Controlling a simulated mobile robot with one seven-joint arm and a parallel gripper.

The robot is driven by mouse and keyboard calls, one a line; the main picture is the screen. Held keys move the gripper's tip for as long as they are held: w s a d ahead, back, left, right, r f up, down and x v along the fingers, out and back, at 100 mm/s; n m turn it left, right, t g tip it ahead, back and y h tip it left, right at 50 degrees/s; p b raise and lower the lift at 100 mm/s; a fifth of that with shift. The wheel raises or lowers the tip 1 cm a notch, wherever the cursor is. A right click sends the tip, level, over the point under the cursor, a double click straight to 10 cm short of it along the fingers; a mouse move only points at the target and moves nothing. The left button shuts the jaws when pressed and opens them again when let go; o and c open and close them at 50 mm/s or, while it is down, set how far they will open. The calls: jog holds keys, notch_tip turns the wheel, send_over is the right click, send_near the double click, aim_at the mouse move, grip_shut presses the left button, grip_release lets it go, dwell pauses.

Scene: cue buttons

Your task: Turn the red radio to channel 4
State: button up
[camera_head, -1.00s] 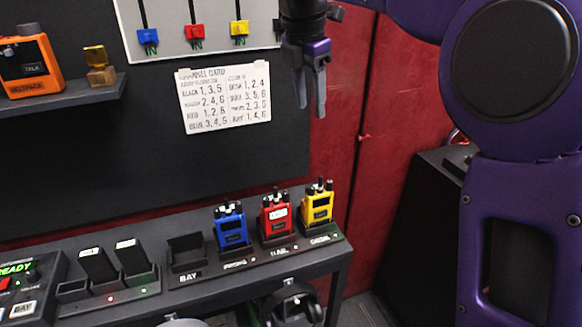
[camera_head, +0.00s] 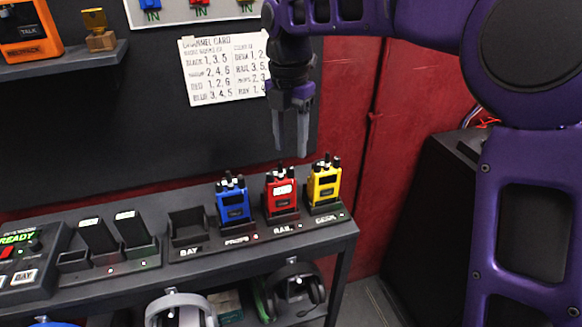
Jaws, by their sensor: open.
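The red radio (camera_head: 282,191) stands upright in a charging dock on the shelf top, with dark knobs and an antenna on top and a light label on its front. I cannot read its channel. My gripper (camera_head: 291,147) points down above the red radio, its two grey fingers apart and empty. It touches nothing. The white channel card (camera_head: 212,75) hangs on the dark wall behind, partly covered by my gripper; its line for red reads 1, 2, 6.
A blue radio (camera_head: 233,200) stands close on the left and a yellow radio (camera_head: 324,184) close on the right. An empty dock (camera_head: 188,229) marked BAY is further left. Headphones (camera_head: 293,289) hang below the shelf top. A red wall panel (camera_head: 343,110) is behind.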

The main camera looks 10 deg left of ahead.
aim_at(291, 167)
notch_tip(291, 167, down, 6)
jog(key=shift+r+b, duration=0.25)
jog(key=shift+b, duration=0.15)
grip_shut()
